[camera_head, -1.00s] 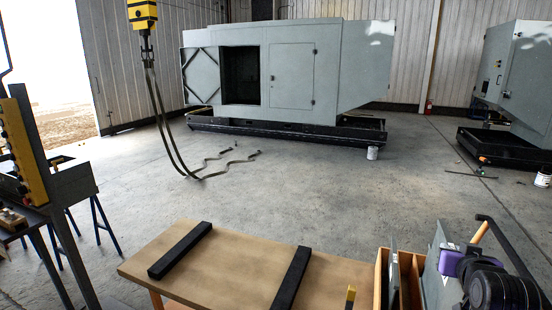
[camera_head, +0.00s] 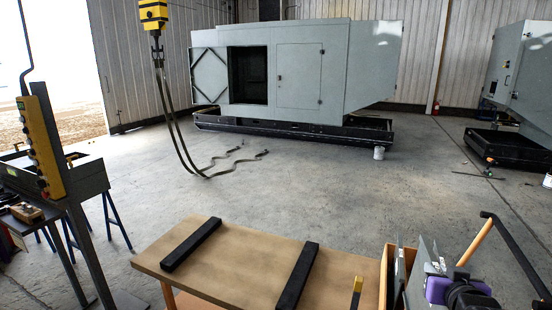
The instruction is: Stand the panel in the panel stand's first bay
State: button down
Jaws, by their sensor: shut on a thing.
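The panel stand (camera_head: 385,279) is a wooden box with upright dividers at the bottom right, by the right end of the table. A thin grey sheet (camera_head: 399,268) stands upright in it. The grey panel (camera_head: 418,284) is just to the right of that sheet, upright and slightly tilted, with its lower part cut off by the frame. My gripper (camera_head: 440,284), purple and dark, is shut on the panel from the right. Its fingertips are small and partly hidden. I cannot tell whether the panel's lower edge is inside a bay.
The wooden table (camera_head: 245,262) carries two black bars (camera_head: 192,244). A black and orange handle (camera_head: 490,232) rises right of my gripper. A hoist (camera_head: 153,15) with hanging straps and a large grey enclosure (camera_head: 300,75) stand behind.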

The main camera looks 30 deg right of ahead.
jog(key=w+a+f+n+t+y, duration=0.1)
jog(key=a+f, duration=0.5)
jog(key=a, duration=0.6)
jog(key=w+a+f+n+t+y, duration=0.1)
jog(key=w+a+f+n+y, duration=0.2)
jog(key=a, duration=1)
jog(key=w+a+f+n+t+y, duration=0.1)
jog(key=a+f+n+y, duration=0.3)
jog(key=a+f, duration=0.5)
jog(key=w+a+y, duration=0.1)
jog(key=a, duration=0.2)
jog(key=shift+w+a+f, duration=0.15)
jog(key=shift+w+a, duration=0.1)
jog(key=shift+w, duration=0.05)
